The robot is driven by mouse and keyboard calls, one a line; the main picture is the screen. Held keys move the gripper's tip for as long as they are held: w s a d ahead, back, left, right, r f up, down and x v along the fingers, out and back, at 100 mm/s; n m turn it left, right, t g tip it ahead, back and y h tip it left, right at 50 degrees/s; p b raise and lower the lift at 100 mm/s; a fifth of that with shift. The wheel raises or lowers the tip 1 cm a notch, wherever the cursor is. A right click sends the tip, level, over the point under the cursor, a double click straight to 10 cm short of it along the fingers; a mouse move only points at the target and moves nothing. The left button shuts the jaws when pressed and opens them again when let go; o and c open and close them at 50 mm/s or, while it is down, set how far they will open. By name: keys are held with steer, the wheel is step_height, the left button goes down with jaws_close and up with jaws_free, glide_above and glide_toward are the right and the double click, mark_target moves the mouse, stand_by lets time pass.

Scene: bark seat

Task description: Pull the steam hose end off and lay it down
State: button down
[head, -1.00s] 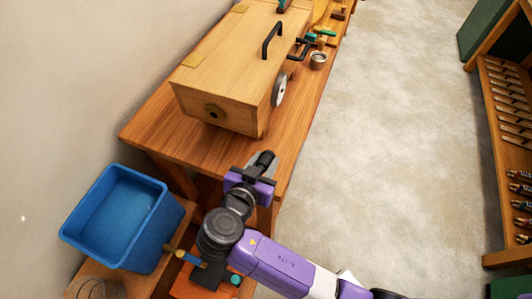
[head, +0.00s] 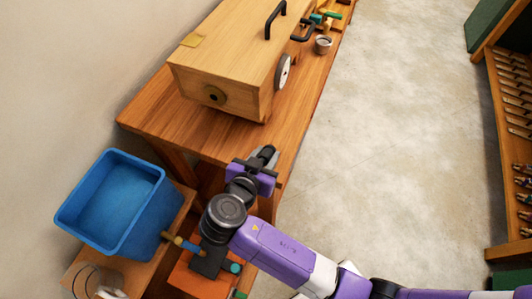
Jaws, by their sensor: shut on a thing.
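The wooden steam box (head: 220,70) stands on the workbench, with a dark round port (head: 214,94) in its near end. No hose is seen in that port. My gripper (head: 264,157) is shut on a short black cylindrical piece (head: 268,151), which looks like the steam hose end. It is over the near right corner of the bench, clear of the box. My wrist and gripper body hide most of the held piece and whatever lies beneath it.
A bare strip of workbench (head: 165,118) lies in front of the box. A blue bin (head: 112,195) stands at lower left, with a clear vessel (head: 85,280) below it. An orange box (head: 200,283) is under my arm. A small cup (head: 323,44) stands beyond the box. Floor at right is clear.

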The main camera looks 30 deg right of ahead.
steer(key=shift+f, duration=0.1)
steer(key=c, duration=0.9)
jaws_free()
steer(key=b+v, duration=0.1)
steer(key=v, duration=0.7)
steer(key=shift+f, duration=0.1)
